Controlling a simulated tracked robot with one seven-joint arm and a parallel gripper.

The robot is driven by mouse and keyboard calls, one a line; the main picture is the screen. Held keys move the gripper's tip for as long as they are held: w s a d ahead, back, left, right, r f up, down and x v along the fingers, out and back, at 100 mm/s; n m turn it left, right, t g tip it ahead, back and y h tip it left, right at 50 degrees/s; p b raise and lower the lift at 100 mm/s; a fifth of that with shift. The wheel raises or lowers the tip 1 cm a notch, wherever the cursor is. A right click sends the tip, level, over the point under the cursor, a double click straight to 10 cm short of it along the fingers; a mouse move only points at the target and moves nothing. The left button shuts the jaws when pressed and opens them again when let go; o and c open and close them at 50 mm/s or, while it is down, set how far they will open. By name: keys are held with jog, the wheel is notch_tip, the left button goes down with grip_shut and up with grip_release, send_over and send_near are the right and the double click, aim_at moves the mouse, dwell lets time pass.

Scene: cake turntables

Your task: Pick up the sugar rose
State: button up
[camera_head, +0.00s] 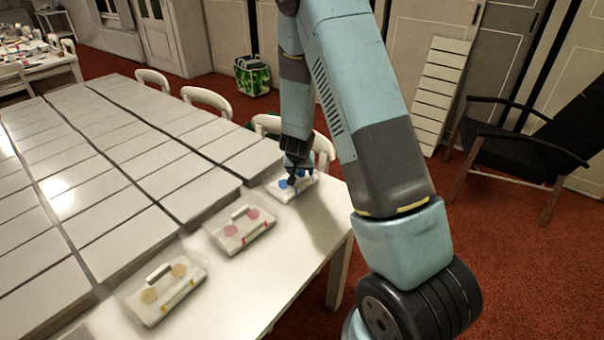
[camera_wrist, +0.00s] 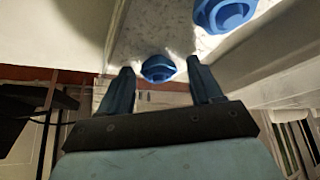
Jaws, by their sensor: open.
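Two blue rose-shaped pieces, likely sugar roses, sit on a pale speckled surface in the wrist view. The nearer rose (camera_wrist: 158,70) shows between the fingers of my gripper (camera_wrist: 160,76); the other rose (camera_wrist: 222,12) is farther off at the top right. My gripper is open, with a gap on each side of the nearer rose; I cannot tell how deep the rose lies between the fingers. In the head view my gripper (camera_head: 294,180) hangs low over the white case (camera_head: 306,188) farthest along the table, partly hiding the blue pieces.
Two more white cases stand nearer on the table: one with pink pieces (camera_head: 240,240), one with yellow pieces (camera_head: 175,303). Large pale slabs (camera_head: 110,140) fill the left of the table. White chairs (camera_head: 207,99) line its far side. A bare table strip (camera_head: 270,275) lies at right.

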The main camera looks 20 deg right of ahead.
aim_at(300, 171)
jog(key=c, duration=1.1)
jog(key=shift+r, duration=0.1)
jog(key=shift+r, duration=0.55)
notch_tip(300, 171, up, 2)
jog(key=shift+s+a+r, duration=0.1)
jog(key=s+a+r, duration=0.2)
jog(key=s+r, duration=0.7)
jog(key=s, duration=0.4)
jog(key=shift+s+r, duration=0.2)
jog(key=shift+s, duration=0.15)
